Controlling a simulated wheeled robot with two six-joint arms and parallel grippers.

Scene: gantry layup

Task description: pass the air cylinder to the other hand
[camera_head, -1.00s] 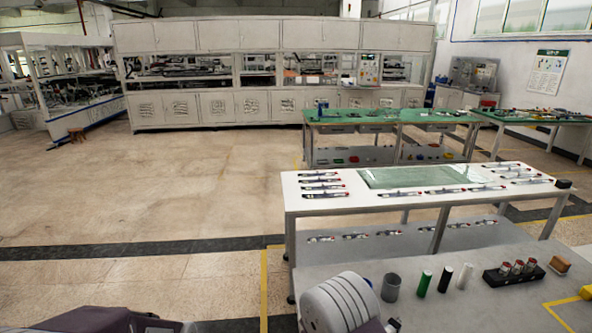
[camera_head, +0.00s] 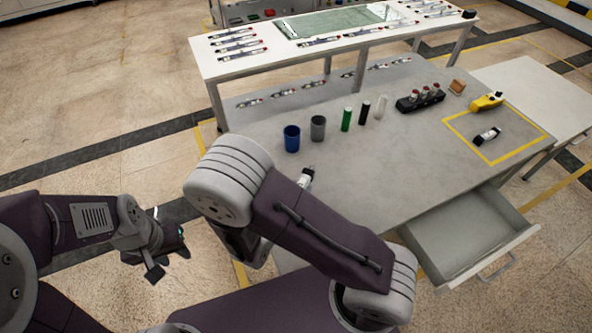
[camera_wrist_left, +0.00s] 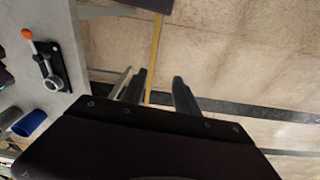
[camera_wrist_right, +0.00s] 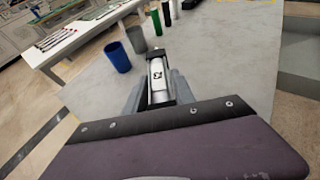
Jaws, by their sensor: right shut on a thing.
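The air cylinder (camera_wrist_right: 157,82) shows in the right wrist view as a silver body with a dark mark and black ends. My right gripper (camera_wrist_right: 158,95) is shut on it, with one finger on each side. In the head view only a small white and black end of the air cylinder (camera_head: 306,177) shows past my right arm, which hides the right gripper. My left gripper (camera_head: 168,262) is empty, out over the floor left of the grey table. Its two fingers stand apart in the left wrist view (camera_wrist_left: 156,92).
The grey table (camera_head: 400,150) holds a blue cup (camera_head: 292,139), grey cup (camera_head: 317,128), small upright cylinders, a black rack (camera_head: 420,98), and a yellow-taped square with a small black-and-white part (camera_head: 487,136). A drawer (camera_head: 470,240) stands open. An orange-knobbed fixture (camera_wrist_left: 47,65) is near the table edge.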

